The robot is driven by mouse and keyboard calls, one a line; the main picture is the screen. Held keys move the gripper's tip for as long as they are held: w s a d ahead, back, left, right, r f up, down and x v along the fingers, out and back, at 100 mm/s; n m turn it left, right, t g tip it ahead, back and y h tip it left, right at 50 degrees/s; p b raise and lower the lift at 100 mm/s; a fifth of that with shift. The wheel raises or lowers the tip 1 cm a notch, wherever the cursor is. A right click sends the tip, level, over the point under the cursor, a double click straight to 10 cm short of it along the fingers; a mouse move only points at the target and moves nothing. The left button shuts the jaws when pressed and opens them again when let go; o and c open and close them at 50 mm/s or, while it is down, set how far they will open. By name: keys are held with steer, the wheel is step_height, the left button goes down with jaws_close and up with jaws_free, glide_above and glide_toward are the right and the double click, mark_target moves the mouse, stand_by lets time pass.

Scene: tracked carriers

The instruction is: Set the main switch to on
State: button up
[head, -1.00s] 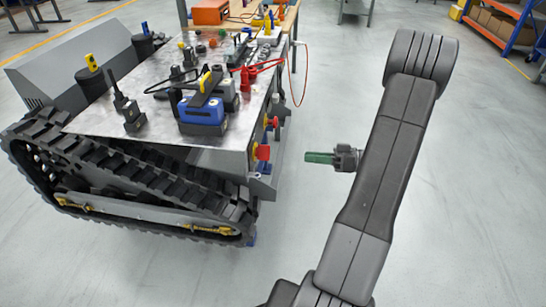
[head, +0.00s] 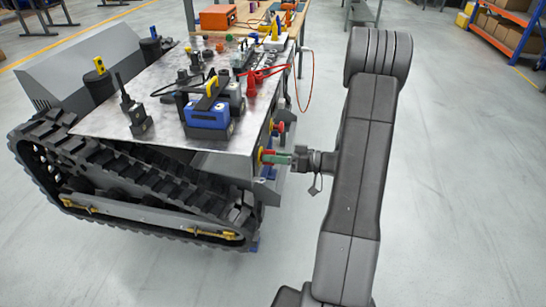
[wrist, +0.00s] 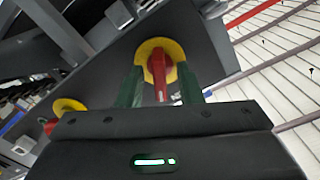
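A red rotary switch handle (wrist: 158,72) on a yellow round plate (wrist: 173,50) sits on the dark side panel of the tracked carrier. In the wrist view it lies between the two green fingers of my gripper (wrist: 160,88), with a gap on each side. The fingers look open around the handle, not closed on it. In the head view my gripper (head: 280,159) reaches this near switch (head: 266,156) from the right and partly hides it. A second red handle on a yellow plate (wrist: 68,105) shows at the left. No label tells which one is the main switch.

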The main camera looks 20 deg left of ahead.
steer(key=shift+a, duration=0.1)
jaws_close()
